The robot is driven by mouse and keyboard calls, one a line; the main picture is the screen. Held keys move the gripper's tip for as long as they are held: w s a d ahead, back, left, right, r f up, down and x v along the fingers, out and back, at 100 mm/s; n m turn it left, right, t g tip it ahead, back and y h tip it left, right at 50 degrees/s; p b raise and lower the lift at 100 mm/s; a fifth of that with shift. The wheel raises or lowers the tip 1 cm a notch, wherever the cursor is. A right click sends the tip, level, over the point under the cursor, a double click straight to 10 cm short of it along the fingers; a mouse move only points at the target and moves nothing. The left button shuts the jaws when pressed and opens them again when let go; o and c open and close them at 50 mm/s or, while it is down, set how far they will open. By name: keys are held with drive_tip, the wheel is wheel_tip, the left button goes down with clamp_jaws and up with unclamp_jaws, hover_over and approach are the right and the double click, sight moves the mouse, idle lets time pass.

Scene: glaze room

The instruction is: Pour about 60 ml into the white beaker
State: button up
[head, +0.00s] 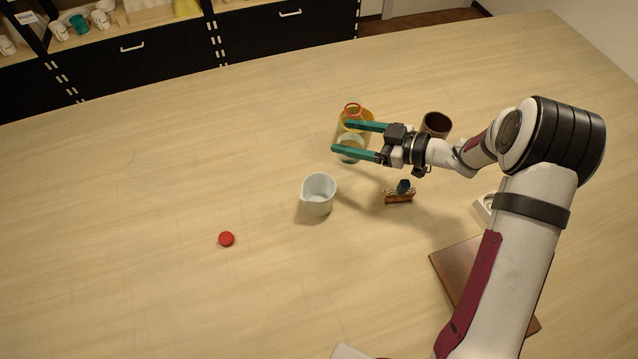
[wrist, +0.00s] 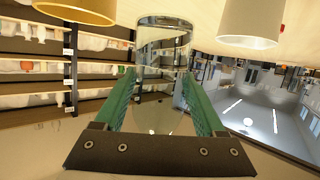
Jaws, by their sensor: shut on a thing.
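My gripper (head: 350,139) has teal fingers shut on a clear glass vessel (head: 350,150), which also shows between the fingers in the wrist view (wrist: 163,45). The vessel looks roughly upright; its liquid level is hard to make out. An orange ring (head: 352,108) shows just beyond the upper finger; I cannot tell surely whether it belongs to the vessel. The white beaker (head: 318,195) stands upright on the table, below and left of the gripper in the head view. It looks empty. In the wrist view, a white vessel, likely the beaker (wrist: 250,25), shows at top right.
A yellow cup (head: 369,117) stands close behind the gripper, partly hidden. A dark brown mug (head: 436,124) stands behind the wrist. A small wooden item (head: 398,198) lies right of the beaker. A brown board (head: 455,272) lies under my arm. The left table is clear.

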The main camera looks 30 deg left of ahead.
wheel_tip(320, 180, down, 2)
drive_tip(key=shift+f+n+t+h, duration=0.1)
drive_tip(key=shift+n+t+h, duration=0.3)
drive_tip(key=shift+n+t, duration=0.55)
drive_tip(key=shift+s+a+n+t, duration=0.15)
drive_tip(key=shift+n+t, duration=0.1)
drive_tip(key=shift+n, duration=0.4)
drive_tip(key=shift+s+d+n+t, duration=0.1)
drive_tip(key=shift+s+n+t, duration=0.1)
drive_tip(key=shift+n, duration=0.4)
drive_tip(key=shift+w+r+n+t+h, duration=0.15)
drive_tip(key=shift+w+r+n+t, duration=0.2)
drive_tip(key=shift+r+n, duration=0.2)
drive_tip(key=shift+w+r+n+t+h, duration=0.15)
drive_tip(key=shift+w+r+n+t, duration=0.1)
drive_tip(key=shift+r+n+t, duration=0.25)
drive_tip(key=shift+w+n, duration=0.1)
drive_tip(key=shift+n, duration=0.15)
drive_tip(key=shift+w+f+n+t, duration=0.25)
drive_tip(key=shift+n+t, duration=0.1)
drive_tip(key=shift+n, duration=0.15)
drive_tip(key=shift+w+d+r+n+t, duration=0.2)
drive_tip(key=shift+d+r+n+t, duration=0.05)
drive_tip(key=shift+r+n+t, duration=0.3)
drive_tip(key=shift+s+a+f+n+t, duration=0.1)
drive_tip(key=shift+s+f+n+t, duration=0.25)
drive_tip(key=shift+f+n, duration=0.6)
drive_tip(key=shift+f+n+t, duration=0.4)
drive_tip(key=shift+f, duration=0.05)
